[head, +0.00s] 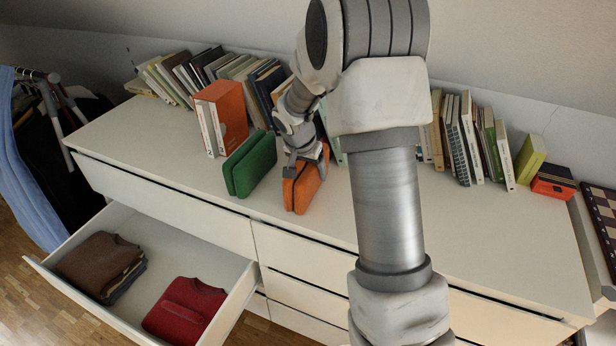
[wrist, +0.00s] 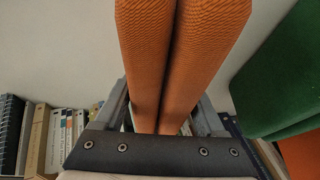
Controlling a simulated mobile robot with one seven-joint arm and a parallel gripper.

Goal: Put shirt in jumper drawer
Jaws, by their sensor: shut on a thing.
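My gripper (head: 304,162) is shut on an orange folded shirt (head: 302,190), which stands on edge above the dresser top. In the wrist view the shirt (wrist: 180,60) fills the space between my gripper's fingers (wrist: 163,110). I cannot tell whether its lower edge touches the dresser top. A green folded garment (head: 250,165) stands on edge just left of it. The open drawer (head: 200,243) at the lower left holds a brown folded jumper stack (head: 100,262) and a red folded jumper (head: 185,308), with a gap between them.
A row of books (head: 215,70) lines the back of the dresser top (head: 130,140), with a large orange book (head: 226,112) further forward. More books (head: 470,140) stand at the right. Clothes hang on a rack (head: 50,100) at the left. The front right top is clear.

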